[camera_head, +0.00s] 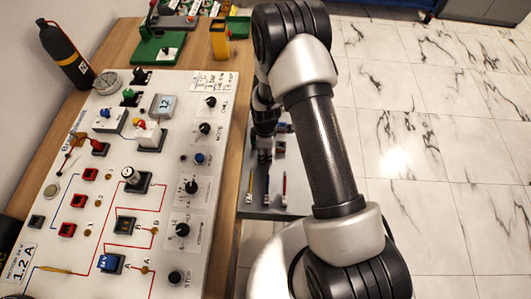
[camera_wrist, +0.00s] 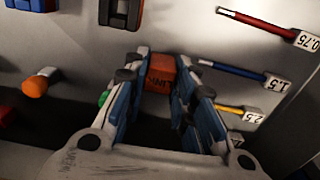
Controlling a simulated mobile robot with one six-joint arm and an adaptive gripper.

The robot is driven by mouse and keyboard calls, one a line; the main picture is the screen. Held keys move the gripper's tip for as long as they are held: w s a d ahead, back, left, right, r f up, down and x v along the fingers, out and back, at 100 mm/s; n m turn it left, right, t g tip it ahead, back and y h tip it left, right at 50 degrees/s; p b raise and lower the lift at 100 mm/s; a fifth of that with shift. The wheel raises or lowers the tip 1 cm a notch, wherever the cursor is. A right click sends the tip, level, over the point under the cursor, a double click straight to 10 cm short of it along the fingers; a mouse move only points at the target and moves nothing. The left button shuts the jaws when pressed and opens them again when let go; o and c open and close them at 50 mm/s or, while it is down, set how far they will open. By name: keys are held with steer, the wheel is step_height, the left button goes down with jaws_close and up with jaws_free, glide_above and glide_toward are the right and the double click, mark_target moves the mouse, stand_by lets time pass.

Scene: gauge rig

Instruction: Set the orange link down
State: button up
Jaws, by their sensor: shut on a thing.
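The orange link (camera_wrist: 161,70), a small block with dark lettering, is between the fingertips of my gripper (camera_wrist: 163,84) in the wrist view. The blue-padded fingers are shut on it. A grey surface (camera_wrist: 225,65) lies behind and around it; I cannot tell whether the link touches that surface. In the head view my gripper (camera_head: 264,150) is over the grey shelf (camera_head: 258,207) beside the wooden table, and the link cannot be made out there.
Red (camera_wrist: 258,22), blue (camera_wrist: 232,71) and yellow (camera_wrist: 230,109) labelled leads lie to the right of my gripper. A dark block (camera_wrist: 121,13) and an orange-tipped piece (camera_wrist: 40,83) lie to the left.

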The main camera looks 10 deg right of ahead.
steer(key=shift+f, duration=0.1)
steer(key=o, duration=0.5)
steer(key=shift+f, duration=0.1)
steer(key=o, duration=0.5)
steer(key=shift+c, duration=0.2)
